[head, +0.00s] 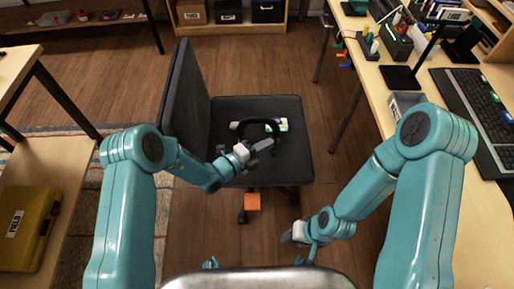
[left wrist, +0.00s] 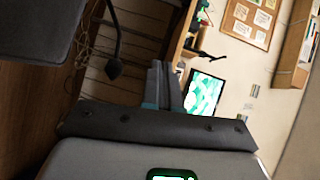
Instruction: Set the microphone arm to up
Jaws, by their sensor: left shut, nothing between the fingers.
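A headset-like thing with a black curved band and white and green parts (head: 262,126) lies on the dark seat (head: 228,110) of an office chair. My left gripper (head: 264,145) is shut and empty just in front of it; I cannot tell whether they touch. In the left wrist view its fingers (left wrist: 165,85) lie together. A thin black rod with a knob at its end (left wrist: 114,66), perhaps the microphone arm, shows there left of the fingers, apart from them in the picture. My right gripper (head: 292,237) is low, away from the chair; its finger gap is unclear.
The chair's backrest (head: 185,100) stands left of the seat. A desk (head: 460,200) with a keyboard (head: 474,110) and small items runs along the right. A yellow case (head: 28,228) sits on a shelf at left. An orange block (head: 252,201) shows below the seat. The floor behind the chair is clear.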

